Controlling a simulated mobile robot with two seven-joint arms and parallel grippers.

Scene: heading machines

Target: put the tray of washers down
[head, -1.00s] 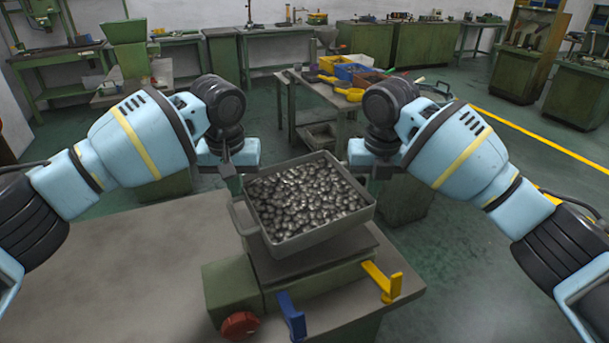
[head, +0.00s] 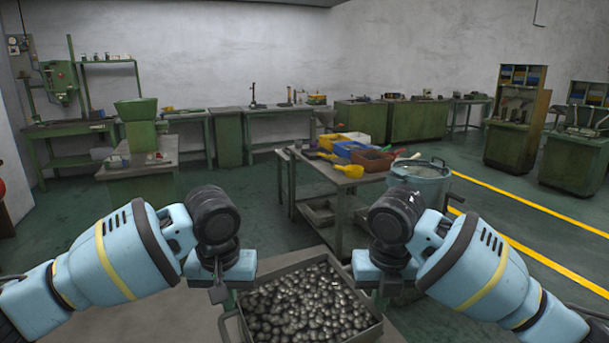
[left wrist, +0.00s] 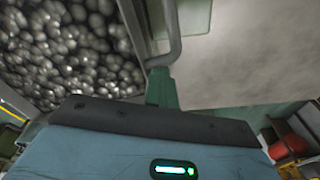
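The tray of washers (head: 262,269) is a grey square pan full of shiny metal pieces, at the bottom of the head view. My right gripper (head: 379,299) is at the right side in a matching pose and appears shut on the tray. Its fingertips and the right handle are mostly hidden.
Beyond the tray stands a table (head: 312,186) with coloured bins and a yellow scoop (head: 350,170). A pale surface (head: 150,318) lies left of the tray. Green floor is open between the benches.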

